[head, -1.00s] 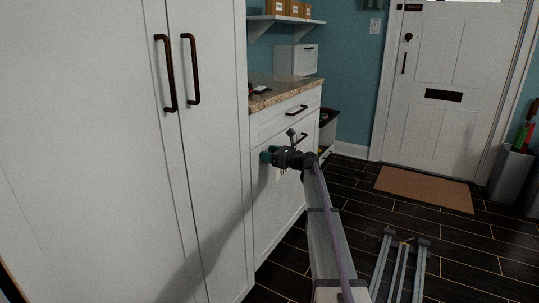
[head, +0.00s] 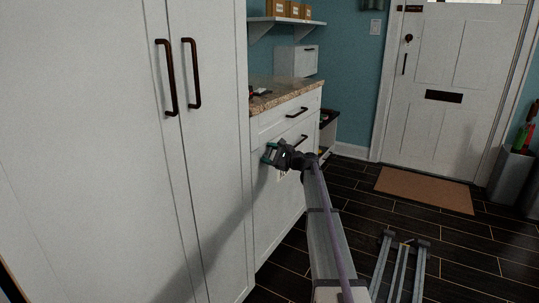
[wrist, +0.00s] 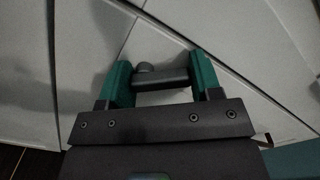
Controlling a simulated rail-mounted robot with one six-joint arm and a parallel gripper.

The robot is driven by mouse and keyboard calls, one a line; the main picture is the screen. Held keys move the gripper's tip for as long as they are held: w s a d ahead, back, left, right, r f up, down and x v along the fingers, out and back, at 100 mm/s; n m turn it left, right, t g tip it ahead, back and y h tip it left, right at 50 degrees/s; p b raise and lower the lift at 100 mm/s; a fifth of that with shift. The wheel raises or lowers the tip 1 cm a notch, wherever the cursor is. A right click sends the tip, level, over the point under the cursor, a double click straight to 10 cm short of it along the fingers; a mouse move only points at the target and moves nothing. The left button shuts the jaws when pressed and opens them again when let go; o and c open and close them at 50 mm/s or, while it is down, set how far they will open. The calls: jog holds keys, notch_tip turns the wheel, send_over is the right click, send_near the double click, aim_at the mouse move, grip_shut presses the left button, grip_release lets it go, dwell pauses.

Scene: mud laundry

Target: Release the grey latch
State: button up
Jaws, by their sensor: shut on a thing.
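The grey latch (wrist: 160,78) shows in the wrist view as a dark grey bar with a rounded knob at its left end, on the white cabinet front. My gripper (wrist: 160,80) has green fingers, one at each end of the latch, and is shut on it. In the head view my gripper (head: 270,153) is at the white drawer cabinet (head: 280,205), below the counter. The latch cannot be made out there, behind the gripper.
A tall white cabinet (head: 90,150) with two dark handles stands close on the left. The granite counter (head: 285,93) is above the gripper. A door (head: 450,65), brown mat (head: 425,190) and grey bin (head: 510,175) are at the back right. Dark floor between is mostly clear.

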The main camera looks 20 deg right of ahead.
jog(key=n, duration=0.4)
jog(key=shift+s+a+r+n, duration=0.15)
jog(key=shift+s+a+n, duration=0.05)
jog(key=shift+a+n, duration=0.1)
jog(key=n, duration=0.4)
jog(key=shift+s+a+n, duration=0.15)
jog(key=shift+s+n, duration=0.05)
jog(key=shift+n, duration=0.1)
jog(key=o, duration=0.9)
jog(key=v, duration=1)
jog(key=shift+s+d, duration=0.25)
jog(key=shift+s, duration=0.05)
